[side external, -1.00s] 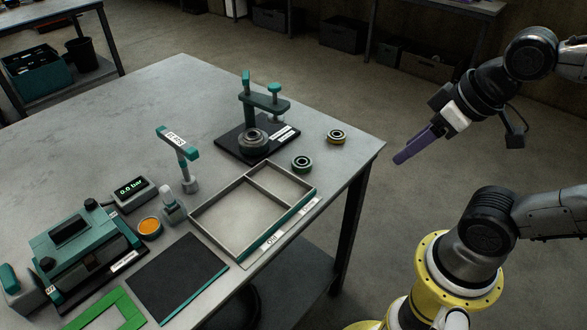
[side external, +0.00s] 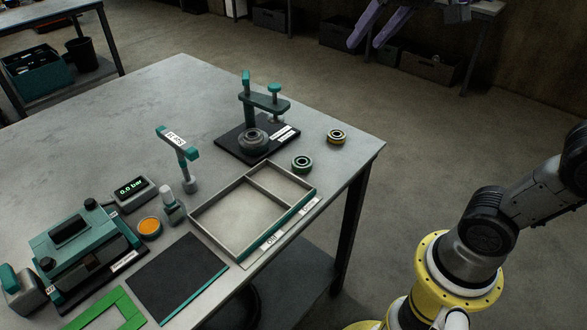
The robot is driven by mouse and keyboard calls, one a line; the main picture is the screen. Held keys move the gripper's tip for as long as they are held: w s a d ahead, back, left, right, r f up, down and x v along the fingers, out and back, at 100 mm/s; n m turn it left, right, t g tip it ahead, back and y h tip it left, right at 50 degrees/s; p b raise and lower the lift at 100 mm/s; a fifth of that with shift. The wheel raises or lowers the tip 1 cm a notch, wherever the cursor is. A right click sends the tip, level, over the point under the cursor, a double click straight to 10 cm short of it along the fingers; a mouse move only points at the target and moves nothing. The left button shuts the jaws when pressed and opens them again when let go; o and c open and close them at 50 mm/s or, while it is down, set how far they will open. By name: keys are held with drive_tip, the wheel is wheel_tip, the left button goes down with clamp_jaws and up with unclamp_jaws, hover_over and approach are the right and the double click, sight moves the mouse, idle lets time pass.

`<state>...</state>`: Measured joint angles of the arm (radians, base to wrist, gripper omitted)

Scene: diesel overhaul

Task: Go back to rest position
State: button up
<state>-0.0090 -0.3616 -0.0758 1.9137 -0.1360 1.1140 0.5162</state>
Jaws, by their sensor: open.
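Dark bins (side external: 435,68) stand behind on the floor.

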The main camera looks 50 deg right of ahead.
drive_tip(key=w+d+r+m, duration=0.1)
drive_tip(key=w+r+m, duration=0.15)
drive_tip(key=w, duration=0.85)
drive_tip(key=g+h, duration=0.2)
drive_tip(key=g, duration=0.1)
hover_over(245, 76)
drive_tip(key=shift+m, duration=0.35)
wheel_tip(245, 76, down, 16)
drive_tip(key=shift+s+r, duration=0.15)
drive_tip(key=shift+r, duration=0.1)
drive_tip(key=shift+f, duration=2.55)
clamp_jaws()
